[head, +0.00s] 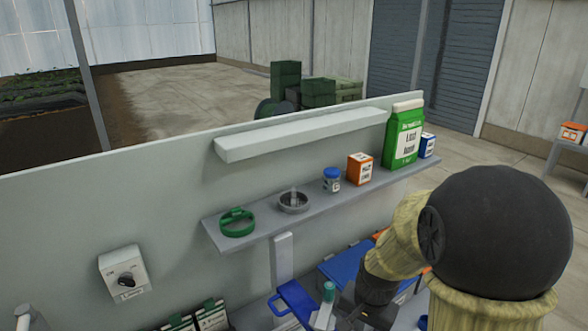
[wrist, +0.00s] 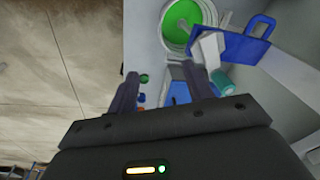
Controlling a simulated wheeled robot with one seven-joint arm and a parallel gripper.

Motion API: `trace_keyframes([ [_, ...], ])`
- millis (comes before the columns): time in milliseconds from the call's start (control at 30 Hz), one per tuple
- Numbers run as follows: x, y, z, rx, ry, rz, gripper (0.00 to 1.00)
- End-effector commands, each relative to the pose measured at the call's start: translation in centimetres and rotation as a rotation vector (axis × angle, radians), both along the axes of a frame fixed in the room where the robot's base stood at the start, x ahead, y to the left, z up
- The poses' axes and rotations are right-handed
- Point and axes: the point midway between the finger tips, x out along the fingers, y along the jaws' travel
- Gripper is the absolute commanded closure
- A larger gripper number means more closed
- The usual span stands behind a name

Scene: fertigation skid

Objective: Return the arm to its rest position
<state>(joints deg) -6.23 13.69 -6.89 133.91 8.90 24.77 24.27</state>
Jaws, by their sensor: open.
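Beyond the fingers are small green, orange and blue items, far off and too small to tell.
A grey shelf (head: 262,228) bears a green ring (head: 237,223), a grey dish (head: 294,201), a blue-capped jar (head: 332,180), an orange box (head: 359,169) and a green carton (head: 403,138). A blue handled piece (wrist: 240,48) and green-filled round container (wrist: 202,12) lie near my gripper.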

Motion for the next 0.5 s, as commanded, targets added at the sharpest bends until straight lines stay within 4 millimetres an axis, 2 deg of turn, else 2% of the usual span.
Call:
trace_keyframes([
  [33,-1.5,-0.2,-1.1,-0.018,-0.023,0.099,0.49],
  [200,-5.4,-0.7,-2.1,-0.099,-0.082,0.418,0.49],
  [333,-6.7,-0.8,-2.2,-0.135,-0.1,0.54,0.49],
  [500,-6.9,-0.8,-2.0,-0.141,-0.101,0.559,0.49],
])
